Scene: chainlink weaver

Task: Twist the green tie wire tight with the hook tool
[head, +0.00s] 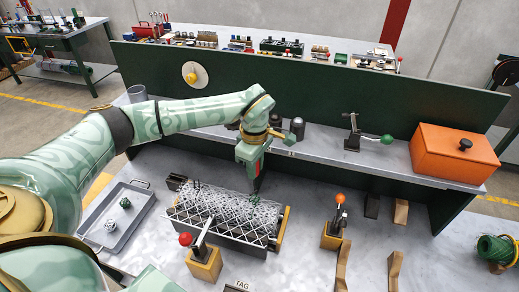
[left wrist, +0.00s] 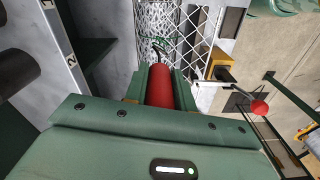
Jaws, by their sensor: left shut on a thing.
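My left gripper (head: 255,182) is above the chain-link mesh panel (head: 205,212), near its far right part. In the left wrist view the gripper (left wrist: 160,88) is shut on the red handle (left wrist: 160,80) of the hook tool. The tool's thin dark hook (left wrist: 159,50) points at the mesh (left wrist: 172,25), which fills the top middle there. I cannot tell whether the hook touches the mesh or a wire. My right gripper is not in view.
A red-knobbed clamp (head: 205,264) stands at the mesh's near side, an orange-knobbed one (head: 334,233) to its right. A grey tray (head: 132,234) with two small balls is at left. An orange box (head: 452,155) and green-handled lever (head: 369,136) sit on the shelf.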

